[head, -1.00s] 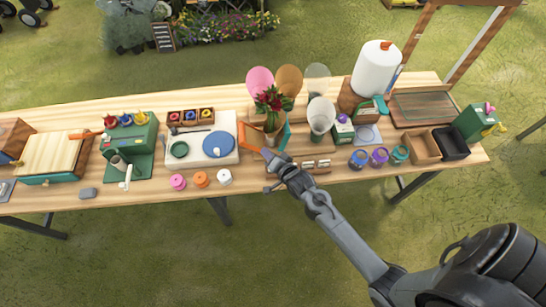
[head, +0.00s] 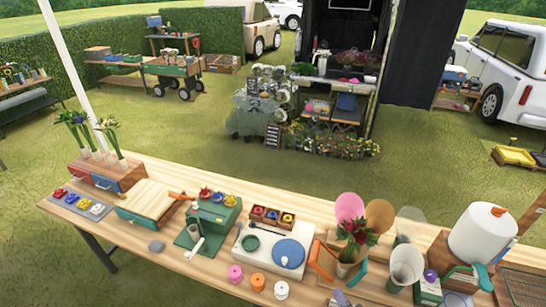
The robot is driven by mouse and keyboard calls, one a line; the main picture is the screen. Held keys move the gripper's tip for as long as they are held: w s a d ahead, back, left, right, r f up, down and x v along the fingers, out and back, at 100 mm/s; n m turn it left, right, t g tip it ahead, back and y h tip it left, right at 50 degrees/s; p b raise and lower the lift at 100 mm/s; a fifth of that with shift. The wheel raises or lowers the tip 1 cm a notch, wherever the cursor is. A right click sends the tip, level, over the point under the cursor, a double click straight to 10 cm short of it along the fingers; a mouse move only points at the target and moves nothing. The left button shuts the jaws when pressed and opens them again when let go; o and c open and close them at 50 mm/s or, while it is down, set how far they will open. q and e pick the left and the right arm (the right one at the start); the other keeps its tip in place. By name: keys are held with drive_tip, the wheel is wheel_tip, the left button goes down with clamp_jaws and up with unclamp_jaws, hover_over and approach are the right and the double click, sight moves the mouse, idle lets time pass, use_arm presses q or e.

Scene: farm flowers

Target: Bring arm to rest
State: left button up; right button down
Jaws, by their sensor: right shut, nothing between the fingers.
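Most of my right arm is below the frame. My left gripper is not in view.
Pink, orange and white spools (head: 281,290) lie near the front edge. A green box (head: 214,214) and a turntable-like board (head: 288,253) are further left. Grass lies beyond the table.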

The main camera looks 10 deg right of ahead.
drive_tip(key=s+a+r+n+g, duration=0.25)
drive_tip(key=s+n, duration=0.25)
drive_tip(key=s, duration=0.3)
drive_tip(key=s+a+r+n+g+y+p, duration=0.1)
drive_tip(key=s+a+r+n+g, duration=0.15)
drive_tip(key=s+n+g, duration=0.35)
drive_tip(key=s+a+r+n+g, duration=0.2)
drive_tip(key=s+r+n, duration=0.15)
drive_tip(key=s, duration=0.55)
wheel_tip(320, 180, up, 14)
drive_tip(key=p, duration=1.4)
drive_tip(key=shift+a+p, duration=0.15)
drive_tip(key=shift+p, duration=0.25)
drive_tip(key=shift+r, duration=0.1)
